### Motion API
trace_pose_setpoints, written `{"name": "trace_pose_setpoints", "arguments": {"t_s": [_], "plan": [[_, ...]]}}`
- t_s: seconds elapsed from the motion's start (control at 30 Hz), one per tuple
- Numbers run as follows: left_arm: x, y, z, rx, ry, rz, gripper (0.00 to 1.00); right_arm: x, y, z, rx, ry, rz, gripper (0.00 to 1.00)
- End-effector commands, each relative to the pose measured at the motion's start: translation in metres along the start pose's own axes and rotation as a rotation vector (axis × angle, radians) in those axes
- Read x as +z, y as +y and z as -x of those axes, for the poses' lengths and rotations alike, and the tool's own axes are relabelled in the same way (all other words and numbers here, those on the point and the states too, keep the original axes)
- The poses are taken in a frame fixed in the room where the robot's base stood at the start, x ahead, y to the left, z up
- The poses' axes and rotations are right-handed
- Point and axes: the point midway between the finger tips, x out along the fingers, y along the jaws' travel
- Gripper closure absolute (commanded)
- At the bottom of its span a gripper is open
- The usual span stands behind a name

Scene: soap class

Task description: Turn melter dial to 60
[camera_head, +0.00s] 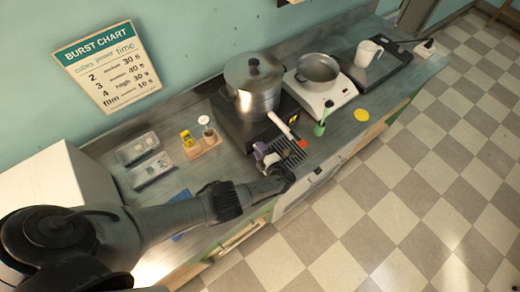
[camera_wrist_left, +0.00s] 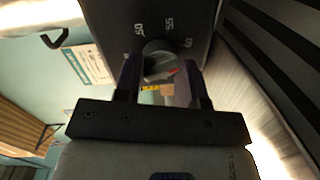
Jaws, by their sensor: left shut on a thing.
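The melter (camera_head: 228,125) is a black base under a lidded steel pot (camera_head: 252,88) on the counter. Its dark panel (camera_wrist_left: 115,22) fills the top of the left wrist view, printed with 50, 55 and 60. The round dial (camera_wrist_left: 158,56) sits below these numbers, with a red mark at its lower right. My left gripper (camera_head: 262,153) is at the melter's front. In the left wrist view its two fingers (camera_wrist_left: 160,80) are shut on the dial, one on each side. The dial is hidden in the head view. My right gripper is not in view.
A slatted rack (camera_head: 290,151) lies close by the left gripper. A hot plate with a pan (camera_head: 320,68), a green-handled tool (camera_head: 320,128) and a yellow disc (camera_head: 361,115) are to the right. Clear trays (camera_head: 150,169) and a wooden holder (camera_head: 205,145) stand to the left.

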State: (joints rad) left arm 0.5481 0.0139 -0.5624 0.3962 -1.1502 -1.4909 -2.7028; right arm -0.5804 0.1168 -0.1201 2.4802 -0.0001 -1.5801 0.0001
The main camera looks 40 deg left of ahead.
Motion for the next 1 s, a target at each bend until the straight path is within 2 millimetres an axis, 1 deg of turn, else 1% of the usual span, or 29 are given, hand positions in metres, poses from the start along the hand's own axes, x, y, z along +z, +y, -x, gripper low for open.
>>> {"name": "trace_pose_setpoints", "arguments": {"t_s": [0.03,0.47,0.5,0.7,0.73,1.0], "plan": [[0.0011,0.0040,0.0006,0.005,0.002,0.000,0.87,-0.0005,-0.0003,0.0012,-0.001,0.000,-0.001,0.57],[0.0010,0.0037,0.0004,0.005,0.003,-0.004,0.87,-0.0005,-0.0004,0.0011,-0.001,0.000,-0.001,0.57],[0.0010,0.0037,0.0004,0.005,0.003,-0.004,0.59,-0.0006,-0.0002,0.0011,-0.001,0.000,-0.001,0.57],[0.0006,0.0021,0.0003,0.002,0.002,-0.006,0.40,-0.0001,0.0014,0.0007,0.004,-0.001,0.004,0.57],[0.0005,0.0019,0.0003,0.002,0.002,-0.006,0.38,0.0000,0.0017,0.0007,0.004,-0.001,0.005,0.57],[0.0002,0.0011,0.0022,0.000,0.001,-0.007,0.38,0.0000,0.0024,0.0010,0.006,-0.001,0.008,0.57]]}}
